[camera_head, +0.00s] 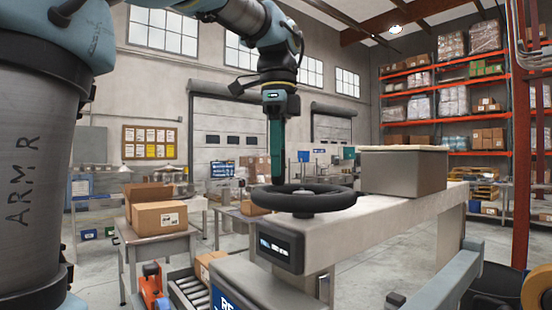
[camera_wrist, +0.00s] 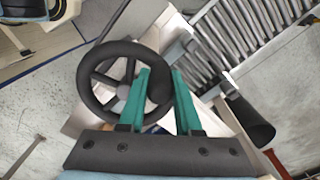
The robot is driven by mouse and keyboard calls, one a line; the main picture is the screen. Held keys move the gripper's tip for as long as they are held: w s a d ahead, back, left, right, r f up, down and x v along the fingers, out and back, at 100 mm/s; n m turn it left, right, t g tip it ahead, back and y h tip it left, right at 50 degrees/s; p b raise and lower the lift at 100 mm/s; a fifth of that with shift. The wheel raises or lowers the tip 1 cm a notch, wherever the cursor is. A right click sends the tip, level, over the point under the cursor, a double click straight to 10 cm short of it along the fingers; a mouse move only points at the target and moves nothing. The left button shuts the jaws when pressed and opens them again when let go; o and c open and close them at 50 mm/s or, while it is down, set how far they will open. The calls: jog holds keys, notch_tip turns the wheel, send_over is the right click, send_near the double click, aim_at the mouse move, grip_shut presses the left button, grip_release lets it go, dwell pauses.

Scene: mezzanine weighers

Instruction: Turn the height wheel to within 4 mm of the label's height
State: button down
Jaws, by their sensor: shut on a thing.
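The height wheel (camera_head: 308,199) is a black spoked handwheel lying flat on top of a pale beam. A small dark display (camera_head: 275,248) sits on the beam's end just below it; its digits are too small to read. My gripper (camera_head: 278,182) points straight down at the wheel's rim on the far left side. In the wrist view the wheel (camera_wrist: 103,112) shows from above, and the green fingers of my gripper (camera_wrist: 160,76) stand on either side of its rim, shut on it. A cardboard box (camera_head: 160,218) with a white label stands on a table at the left.
A grey block (camera_head: 403,171) stands on the beam right of the wheel. A roller conveyor (camera_head: 190,291) runs below at the left, with a box (camera_head: 207,266) on it; its rollers (camera_wrist: 235,45) also show in the wrist view. Orange racks stand behind at right.

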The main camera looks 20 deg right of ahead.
dwell(0.3)
jog(key=c, duration=0.6)
grip_release()
jog(key=shift+r, duration=0.1)
notch_tip(320, 180, up, 11)
jog(key=shift+f, duration=0.15)
